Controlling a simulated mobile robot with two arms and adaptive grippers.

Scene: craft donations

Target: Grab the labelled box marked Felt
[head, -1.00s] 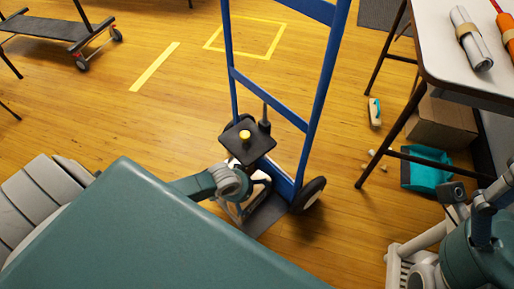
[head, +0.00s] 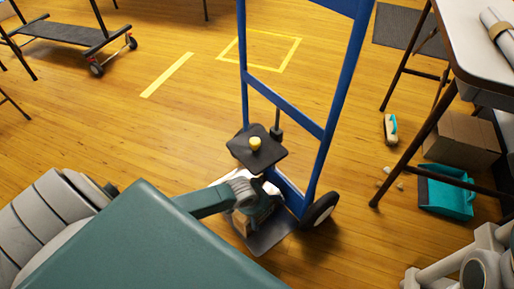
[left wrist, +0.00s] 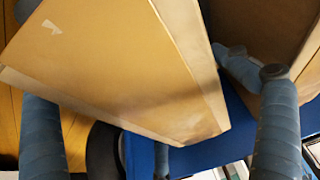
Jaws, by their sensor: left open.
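In the left wrist view a plain tan cardboard box (left wrist: 120,70) fills the space between the fingers, tilted in the picture. A scrap of pale tape shows on it, but no word is readable. My left gripper (left wrist: 145,100) is open, one finger on each side of this box; contact cannot be told. A second cardboard box (left wrist: 260,30) is at the upper right, partly behind the right finger. In the head view my left gripper (head: 252,205) is low at the blue hand truck (head: 285,100), and its wrist hides most of what is there. No Felt label is readable.
The hand truck's uprights and wheel (head: 321,209) stand close beside my left gripper. At right are a table (head: 480,50), a cardboard box (head: 462,138) beneath it, a teal dustpan (head: 446,192) and a brush (head: 391,128).

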